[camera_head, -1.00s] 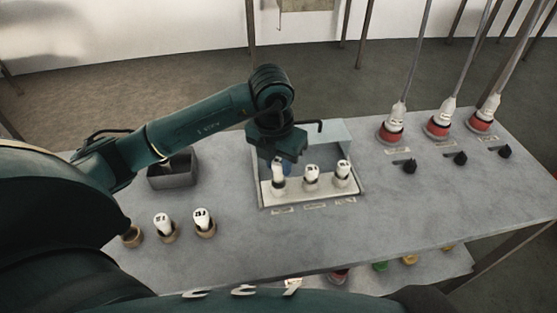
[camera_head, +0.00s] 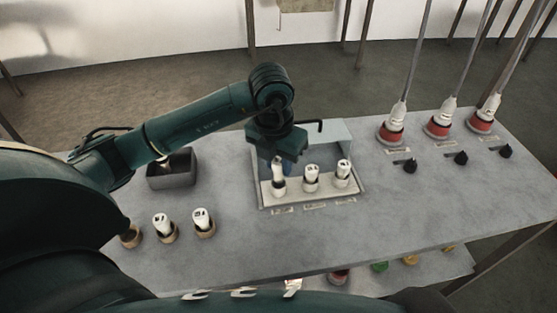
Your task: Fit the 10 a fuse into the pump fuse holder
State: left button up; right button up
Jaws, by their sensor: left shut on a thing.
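A white fuse (camera_head: 278,181) stands in the leftmost holder of the fuse box (camera_head: 261,190). My left gripper (camera_head: 278,160) comes down over it from above and is shut on its upper part; the fingers are partly hidden by the wrist. Two more white fuses, a middle one (camera_head: 311,175) and a right one (camera_head: 343,170), stand in the other holders of the box. The labels under the holders are too small to read, so I cannot tell which is the pump holder. My right gripper does not show.
Two white fuses, one at the left (camera_head: 161,222) and one beside it (camera_head: 201,218), stand in round tan stands; a third stand (camera_head: 131,237) is empty. A dark open bin (camera_head: 172,180) is behind them. Red-and-white plugs (camera_head: 437,126) and black knobs (camera_head: 460,158) are at right. The bench front is clear.

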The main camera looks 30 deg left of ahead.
aim_at(279, 173)
pick_arm(q)
jog(key=shift+f+b, duration=0.65)
jog(key=shift+f, duration=0.05)
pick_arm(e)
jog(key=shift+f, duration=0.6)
